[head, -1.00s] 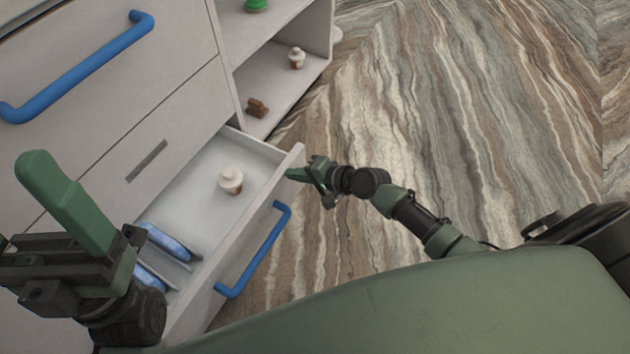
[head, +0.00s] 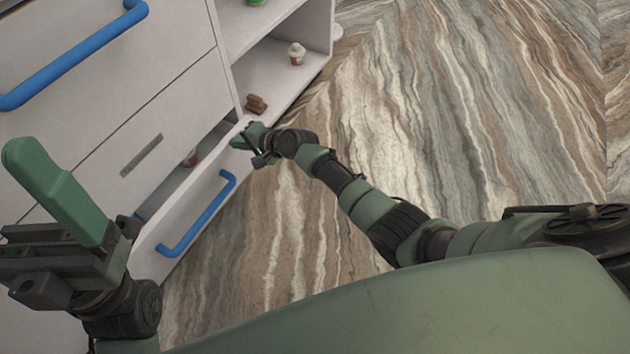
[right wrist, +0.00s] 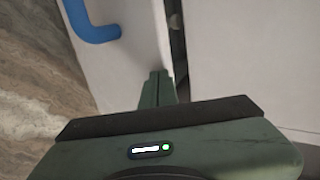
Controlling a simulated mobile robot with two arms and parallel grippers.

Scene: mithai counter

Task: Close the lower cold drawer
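The lower cold drawer (head: 172,226) is open by a narrow gap in the head view, with a blue bar handle (head: 197,216) on its front. Through the gap a bit of a brown and white item (head: 191,158) shows; the rest of the inside is hidden. My right gripper (head: 243,140) is at the top right corner of the drawer front and seems to touch it. In the right wrist view its fingers (right wrist: 158,84) are together, with nothing between them, beside the drawer front and its handle (right wrist: 92,28). My left gripper (head: 55,190) is at the left, away from the drawer; its opening cannot be judged.
Above is a closed front with a blue handle (head: 75,55). To the right, an open shelf (head: 275,82) holds a brown item (head: 256,103), a small white-topped cup (head: 297,53) and a partly seen green item (head: 256,2). The marbled floor (head: 450,120) is clear.

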